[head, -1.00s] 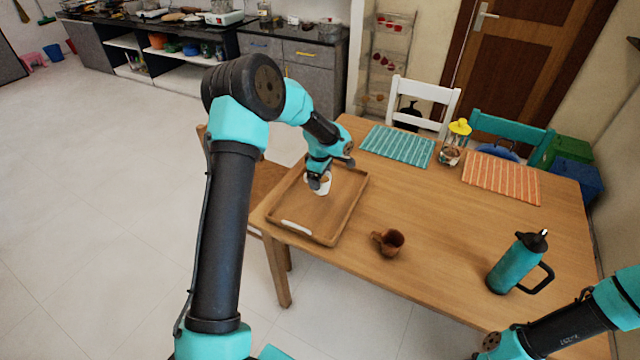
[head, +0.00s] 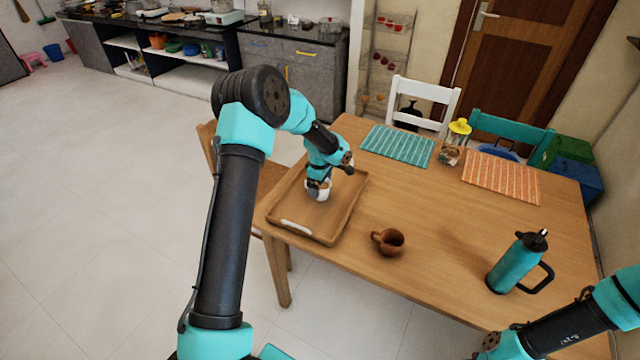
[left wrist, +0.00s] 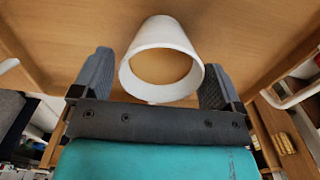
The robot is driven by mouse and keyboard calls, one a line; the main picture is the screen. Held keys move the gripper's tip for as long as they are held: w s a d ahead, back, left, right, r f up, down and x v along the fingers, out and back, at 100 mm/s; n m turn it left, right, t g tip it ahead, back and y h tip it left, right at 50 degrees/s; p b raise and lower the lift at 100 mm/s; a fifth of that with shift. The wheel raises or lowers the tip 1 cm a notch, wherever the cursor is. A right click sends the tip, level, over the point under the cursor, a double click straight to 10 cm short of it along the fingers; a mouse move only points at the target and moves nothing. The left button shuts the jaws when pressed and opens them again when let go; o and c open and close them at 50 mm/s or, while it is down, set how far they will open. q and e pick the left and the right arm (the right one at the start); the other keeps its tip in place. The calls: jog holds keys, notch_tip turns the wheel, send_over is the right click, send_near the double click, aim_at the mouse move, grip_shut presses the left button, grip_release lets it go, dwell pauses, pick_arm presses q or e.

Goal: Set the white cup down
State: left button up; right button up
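The white cup (head: 324,191) is upright over the wooden tray (head: 336,224), which lies at the left end of the table. Its base appears to be at the tray floor, though the contact is hard to see. My left gripper (head: 317,189) is at the cup and partly hides it. In the left wrist view the cup (left wrist: 161,62) sits between the two fingers of the left gripper (left wrist: 160,75). The fingers are spread, with a visible gap at the left finger and a very narrow one at the right. My right gripper (head: 488,345) is only partly in view at the bottom right.
A brown clay cup (head: 390,242) stands right of the tray. A teal bottle (head: 516,262) stands at the right. A teal striped placemat (head: 398,145), a yellow-lidded jar (head: 454,145) and an orange placemat (head: 502,178) lie along the back. The table's middle is clear.

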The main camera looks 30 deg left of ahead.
pick_arm(q)
jog(key=shift+o, duration=0.6)
notch_tip(320, 180, up, 12)
jog(key=shift+r, duration=0.15)
dwell(0.6)
